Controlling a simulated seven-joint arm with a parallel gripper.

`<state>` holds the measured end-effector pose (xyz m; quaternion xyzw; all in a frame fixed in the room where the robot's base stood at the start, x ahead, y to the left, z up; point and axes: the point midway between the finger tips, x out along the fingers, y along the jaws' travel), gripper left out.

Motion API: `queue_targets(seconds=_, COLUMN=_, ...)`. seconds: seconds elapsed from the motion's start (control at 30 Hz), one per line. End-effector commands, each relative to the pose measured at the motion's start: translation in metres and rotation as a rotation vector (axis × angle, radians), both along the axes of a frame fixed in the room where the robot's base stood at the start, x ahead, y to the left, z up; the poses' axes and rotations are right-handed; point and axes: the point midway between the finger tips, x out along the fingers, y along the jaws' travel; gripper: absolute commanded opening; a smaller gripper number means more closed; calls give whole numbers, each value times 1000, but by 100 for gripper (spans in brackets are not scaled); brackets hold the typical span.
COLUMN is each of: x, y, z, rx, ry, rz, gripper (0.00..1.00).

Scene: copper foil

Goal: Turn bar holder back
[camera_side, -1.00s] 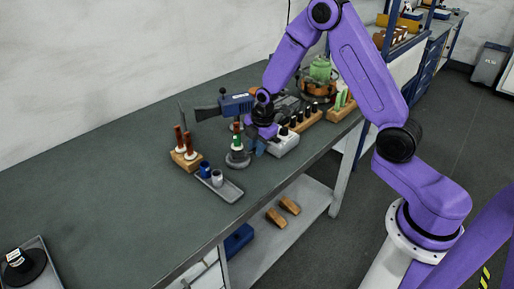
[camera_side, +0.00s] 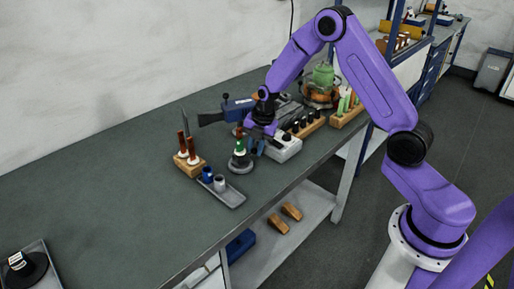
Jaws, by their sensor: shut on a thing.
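The bar holder (camera_side: 240,162) stands on the bench on a round grey base, with a dark upright post that carries green and white parts. The gripper is shut on the holder. The exact contact is too small and partly hidden behind my wrist to see.
A wooden block (camera_side: 189,168) with copper-brown rods and a grey tray (camera_side: 231,196) with blue and white cups stand to the left. A pale box (camera_side: 286,150) and wooden racks (camera_side: 310,127) crowd the right. The bench's left half is mostly clear.

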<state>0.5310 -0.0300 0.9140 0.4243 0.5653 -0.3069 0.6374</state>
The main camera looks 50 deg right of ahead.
Motion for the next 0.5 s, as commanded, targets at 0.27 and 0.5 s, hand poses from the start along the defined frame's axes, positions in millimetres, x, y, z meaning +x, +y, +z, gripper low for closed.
queue_targets(seconds=0.27, x=5, y=5, z=1, rx=1, ry=1, rz=96, gripper=0)
queue_targets(seconds=0.5, x=6, y=5, z=1, rx=2, ry=3, rz=129, gripper=0)
